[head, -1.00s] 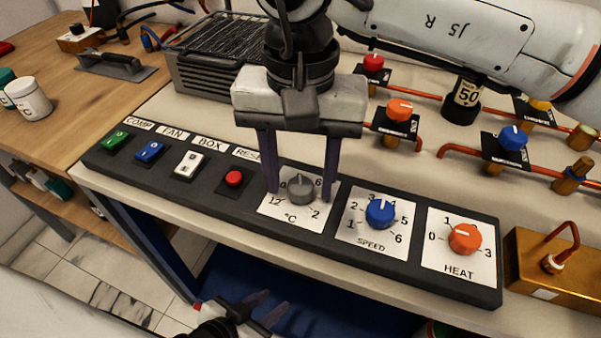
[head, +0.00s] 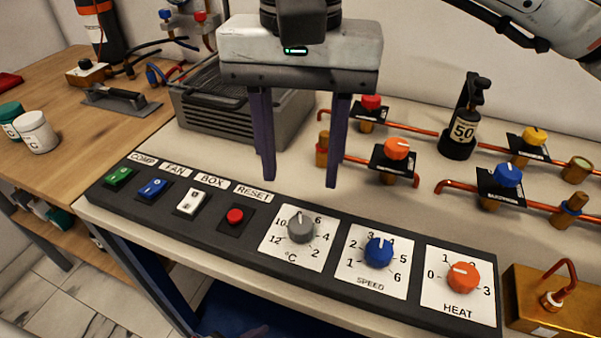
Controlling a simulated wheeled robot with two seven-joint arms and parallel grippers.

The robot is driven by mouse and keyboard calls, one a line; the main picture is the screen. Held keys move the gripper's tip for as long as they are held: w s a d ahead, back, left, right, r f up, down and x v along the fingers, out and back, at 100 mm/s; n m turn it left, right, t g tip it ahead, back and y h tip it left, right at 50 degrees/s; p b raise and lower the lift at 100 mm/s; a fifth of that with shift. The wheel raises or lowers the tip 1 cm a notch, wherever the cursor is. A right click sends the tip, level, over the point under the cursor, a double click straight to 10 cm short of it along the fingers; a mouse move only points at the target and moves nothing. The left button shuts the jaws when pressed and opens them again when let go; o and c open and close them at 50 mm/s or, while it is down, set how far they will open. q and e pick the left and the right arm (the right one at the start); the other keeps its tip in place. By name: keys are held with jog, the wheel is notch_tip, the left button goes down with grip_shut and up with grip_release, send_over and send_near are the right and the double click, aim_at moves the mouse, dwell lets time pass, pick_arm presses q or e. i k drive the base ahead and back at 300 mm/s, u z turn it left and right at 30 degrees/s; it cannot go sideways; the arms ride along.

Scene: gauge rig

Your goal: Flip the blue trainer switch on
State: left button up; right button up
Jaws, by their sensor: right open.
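The blue trainer switch (head: 152,188) is a small rocker under the FAN label, near the left end of the black control panel (head: 215,250). I cannot tell for certain which way it is tipped. My right gripper (head: 300,184) is open and empty, its two fingers pointing down. It hangs above and behind the panel, to the right of the blue switch and clear of it.
The panel also carries a green switch (head: 119,177), a white switch (head: 191,202), a red button (head: 235,216), and grey (head: 301,228), blue (head: 379,252) and orange (head: 463,277) dials. Copper pipes with valves (head: 396,150) run behind at right. A wire-topped box (head: 200,115) stands behind the panel.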

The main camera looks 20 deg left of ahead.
aim_at(149, 190)
jog(key=k, duration=2)
